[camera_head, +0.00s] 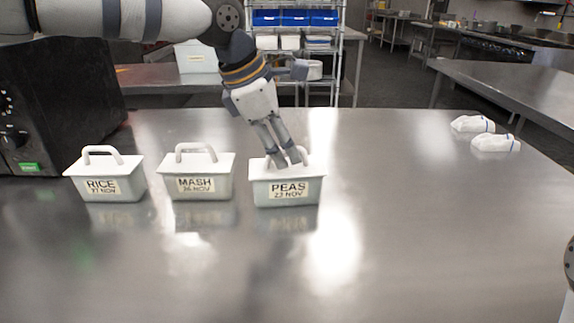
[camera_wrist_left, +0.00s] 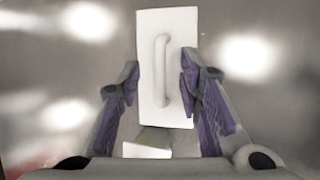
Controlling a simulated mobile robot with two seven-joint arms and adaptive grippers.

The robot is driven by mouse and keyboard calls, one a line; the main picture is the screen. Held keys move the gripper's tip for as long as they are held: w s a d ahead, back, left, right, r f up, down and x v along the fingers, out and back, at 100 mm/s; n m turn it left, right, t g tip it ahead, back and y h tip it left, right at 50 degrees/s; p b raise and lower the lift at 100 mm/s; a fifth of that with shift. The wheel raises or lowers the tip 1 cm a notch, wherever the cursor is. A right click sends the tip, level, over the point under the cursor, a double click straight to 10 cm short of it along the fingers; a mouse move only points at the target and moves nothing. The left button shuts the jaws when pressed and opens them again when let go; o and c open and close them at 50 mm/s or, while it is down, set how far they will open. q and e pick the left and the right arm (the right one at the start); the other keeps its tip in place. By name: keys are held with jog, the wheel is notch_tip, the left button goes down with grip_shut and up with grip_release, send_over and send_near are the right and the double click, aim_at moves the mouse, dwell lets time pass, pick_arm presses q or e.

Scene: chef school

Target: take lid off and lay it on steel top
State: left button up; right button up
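The PEAS container (camera_head: 260,193) is a pale box standing on the steel top (camera_head: 420,240), with a white lid (camera_head: 317,171) and arched handle (camera_head: 305,154). My left gripper (camera_head: 286,162) reaches down over this lid; its fingers hide part of the handle in the head view. In the left wrist view the fingers of my left gripper (camera_wrist_left: 160,75) stand apart, one on each side of the handle (camera_wrist_left: 161,70), with gaps to it. The lid (camera_wrist_left: 150,30) sits on the container. My right gripper is not in view.
Lidded MASH (camera_head: 222,188) and RICE (camera_head: 130,188) containers stand to the left, with a black appliance (camera_head: 50,90) behind them. Two white cloth-like items (camera_head: 472,124) (camera_head: 495,143) lie at the back right. The steel top is clear in front and to the right.

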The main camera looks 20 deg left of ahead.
pick_arm(q)
grip_shut()
